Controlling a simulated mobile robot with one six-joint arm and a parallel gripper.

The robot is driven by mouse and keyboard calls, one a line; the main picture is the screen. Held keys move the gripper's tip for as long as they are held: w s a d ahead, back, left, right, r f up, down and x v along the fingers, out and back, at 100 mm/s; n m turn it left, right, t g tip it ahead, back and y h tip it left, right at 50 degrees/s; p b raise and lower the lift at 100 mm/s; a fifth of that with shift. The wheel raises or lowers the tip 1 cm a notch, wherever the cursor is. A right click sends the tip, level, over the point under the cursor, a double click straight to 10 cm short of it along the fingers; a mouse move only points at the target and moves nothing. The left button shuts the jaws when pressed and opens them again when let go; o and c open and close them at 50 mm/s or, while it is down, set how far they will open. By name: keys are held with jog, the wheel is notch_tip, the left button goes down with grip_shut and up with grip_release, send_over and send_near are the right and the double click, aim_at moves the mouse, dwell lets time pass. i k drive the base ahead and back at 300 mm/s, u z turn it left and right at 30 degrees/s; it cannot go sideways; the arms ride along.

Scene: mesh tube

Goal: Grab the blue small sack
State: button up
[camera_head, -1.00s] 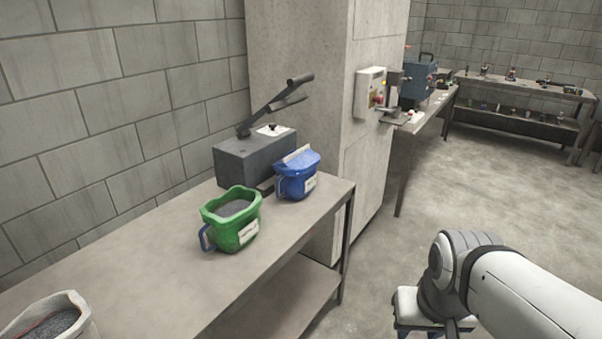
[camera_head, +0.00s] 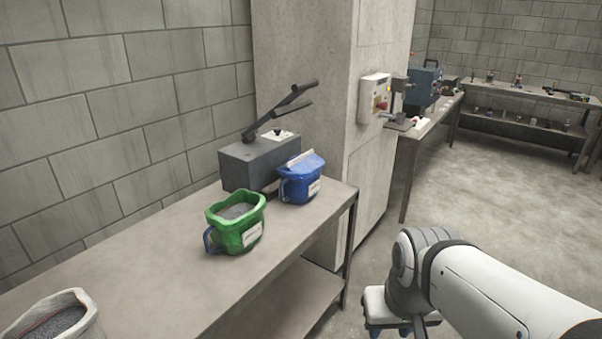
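The small blue sack (camera_head: 301,180) stands upright on the table near its far right corner. Its top looks folded over, it has a white label, and a handle shows on its left side. It is close in front of a grey lever machine. My gripper (camera_head: 388,330) is at the bottom edge of the picture, right of the table and well apart from the sack. Its fingertips are cut off by the frame, so I cannot see whether it is open or shut.
An open green sack (camera_head: 236,221) of grey grains stands left of the blue one on the table (camera_head: 157,255). A pale sack (camera_head: 52,325) is at the bottom left. The grey lever machine (camera_head: 249,161) and a concrete pillar (camera_head: 306,70) stand behind. Open floor lies right.

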aim_at(300, 176)
jog(key=z, duration=0.05)
jog(key=i, duration=0.95)
jog(key=u, duration=0.1)
